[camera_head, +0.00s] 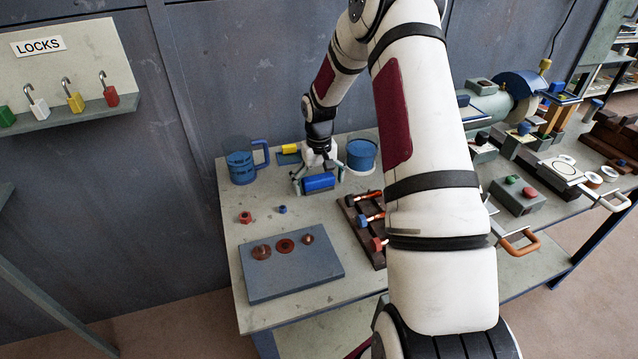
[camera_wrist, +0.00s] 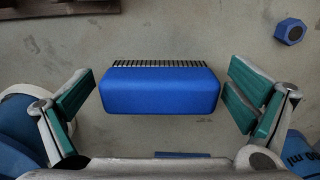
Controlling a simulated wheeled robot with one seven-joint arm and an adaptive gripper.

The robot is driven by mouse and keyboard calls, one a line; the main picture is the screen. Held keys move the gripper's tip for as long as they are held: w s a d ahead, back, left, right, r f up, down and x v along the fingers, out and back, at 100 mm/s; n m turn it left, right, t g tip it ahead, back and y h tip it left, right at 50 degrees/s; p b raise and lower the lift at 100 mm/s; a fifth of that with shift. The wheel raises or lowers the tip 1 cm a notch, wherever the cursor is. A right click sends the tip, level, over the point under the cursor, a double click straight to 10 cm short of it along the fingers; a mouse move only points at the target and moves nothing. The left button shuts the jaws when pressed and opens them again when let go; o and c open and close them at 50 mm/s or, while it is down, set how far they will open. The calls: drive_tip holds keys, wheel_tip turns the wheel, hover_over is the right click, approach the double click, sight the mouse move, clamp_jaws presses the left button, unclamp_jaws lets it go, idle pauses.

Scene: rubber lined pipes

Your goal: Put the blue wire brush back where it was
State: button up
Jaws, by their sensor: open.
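The blue wire brush (camera_head: 320,182) is a blue block with a row of dark bristles along one long side. It appears to lie on the bench top (camera_head: 222,206), near the back. In the wrist view the brush (camera_wrist: 160,90) sits level between the fingers, bristles toward the top of the picture. My gripper (camera_head: 319,179) is open around it, with one finger past each end. In the wrist view a gap shows between each fingertip of my gripper (camera_wrist: 158,98) and the brush.
A blue jug (camera_head: 241,168) stands left of my gripper and a blue tin (camera_head: 361,157) right of it. A red nut (camera_head: 245,217), a blue nut (camera_head: 283,209) and a grey plate (camera_head: 290,285) with copper pieces lie in front. A dark rack (camera_head: 350,214) stands to the right.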

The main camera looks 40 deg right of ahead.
sight(319, 179)
wheel_tip(319, 179, up, 12)
drive_tip(key=b, duration=0.1)
drive_tip(key=s+a+r+n, duration=0.1)
drive_tip(key=s+a+r, duration=0.3)
drive_tip(key=a+r, duration=0.4)
drive_tip(key=s+a+r+n+t+h, duration=0.1)
drive_tip(key=s+a+r+t, duration=0.1)
drive_tip(key=s+a+r, duration=0.45)
drive_tip(key=s+a+r+t, duration=0.1)
drive_tip(key=s+a+r, duration=0.25)
drive_tip(key=s, duration=0.55)
drive_tip(key=s+a+n+t+y, duration=0.1)
drive_tip(key=s+a+t, duration=0.1)
drive_tip(key=s, duration=0.7)
drive_tip(key=shift+s+a, duration=0.2)
drive_tip(key=shift+a, duration=0.5)
